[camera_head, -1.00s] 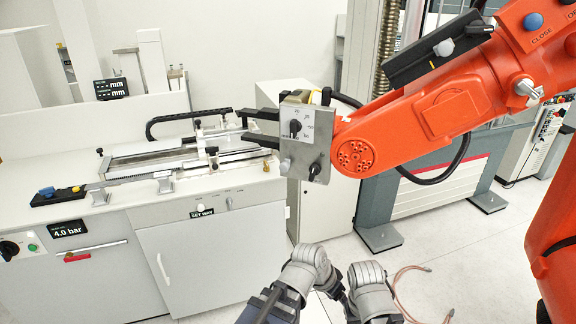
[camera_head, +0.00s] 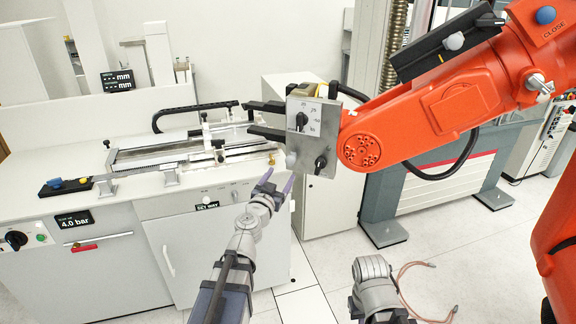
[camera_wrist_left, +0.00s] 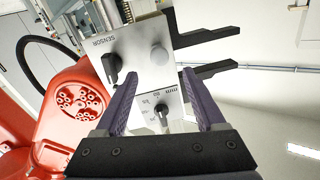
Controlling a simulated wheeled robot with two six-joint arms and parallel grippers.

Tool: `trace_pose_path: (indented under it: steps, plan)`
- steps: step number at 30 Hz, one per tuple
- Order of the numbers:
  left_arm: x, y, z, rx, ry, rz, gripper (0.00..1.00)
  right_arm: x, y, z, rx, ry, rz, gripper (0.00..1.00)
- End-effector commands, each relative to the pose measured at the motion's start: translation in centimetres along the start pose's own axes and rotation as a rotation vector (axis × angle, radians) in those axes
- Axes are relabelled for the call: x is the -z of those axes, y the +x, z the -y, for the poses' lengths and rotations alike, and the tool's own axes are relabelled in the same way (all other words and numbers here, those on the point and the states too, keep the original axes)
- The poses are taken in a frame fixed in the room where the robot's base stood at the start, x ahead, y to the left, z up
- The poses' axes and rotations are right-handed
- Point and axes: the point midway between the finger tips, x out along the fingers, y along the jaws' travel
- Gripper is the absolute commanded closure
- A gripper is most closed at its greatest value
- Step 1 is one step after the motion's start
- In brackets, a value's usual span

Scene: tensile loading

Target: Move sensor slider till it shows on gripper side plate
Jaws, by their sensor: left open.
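The metal side plate (camera_head: 327,137) is on the end of the orange arm in the head view. It carries a dial knob (camera_head: 301,120), a light round knob (camera_head: 291,158) and a black knob (camera_head: 320,163). The wrist view shows the plate (camera_wrist_left: 140,45) close up, with the word SENSOR near its black knob (camera_wrist_left: 112,65). I cannot tell which knob is the slider. My left gripper (camera_head: 278,180) is open and empty just below and left of the plate; contact cannot be told.
Two black jaws (camera_head: 266,106) stick out left from the plate. The orange arm (camera_head: 425,125) fills the right side. A bench (camera_head: 85,205) with a metal measuring rig (camera_head: 195,152) stands at left. A hose (camera_head: 405,290) lies on the floor.

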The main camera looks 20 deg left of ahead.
Motion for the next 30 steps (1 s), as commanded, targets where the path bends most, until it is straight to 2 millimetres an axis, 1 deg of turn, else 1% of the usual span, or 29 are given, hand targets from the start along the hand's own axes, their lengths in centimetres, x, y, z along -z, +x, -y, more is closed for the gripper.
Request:
trace_pose_path:
  steps: [5,8,15,18,21,27,30]
  plan:
    - [0.0,1.4,0.0,-0.002,0.000,0.000,0.28,0.0,0.0,0.0,0.000,0.000,0.000,1.00]
    - [0.0,2.6,0.0,-0.003,0.000,0.000,0.28,0.0,0.0,0.0,0.000,0.000,0.000,1.00]
    - [0.0,6.5,-0.1,-0.004,-0.001,-0.001,0.28,0.0,0.0,0.0,0.000,0.000,0.000,1.00]
    - [0.0,7.5,-0.1,-0.003,-0.001,-0.001,0.28,0.0,0.0,0.0,0.000,0.000,0.000,1.00]
    - [0.0,7.8,-0.1,-0.003,-0.001,0.000,0.28,0.0,0.0,0.0,0.000,0.000,0.000,1.00]
    - [0.0,7.7,-0.1,-0.003,-0.001,0.000,0.28,0.0,0.0,0.0,0.000,0.000,0.000,1.00]
    - [0.0,7.6,-0.1,-0.003,-0.001,0.000,0.40,0.0,0.0,0.0,0.000,0.000,0.000,1.00]
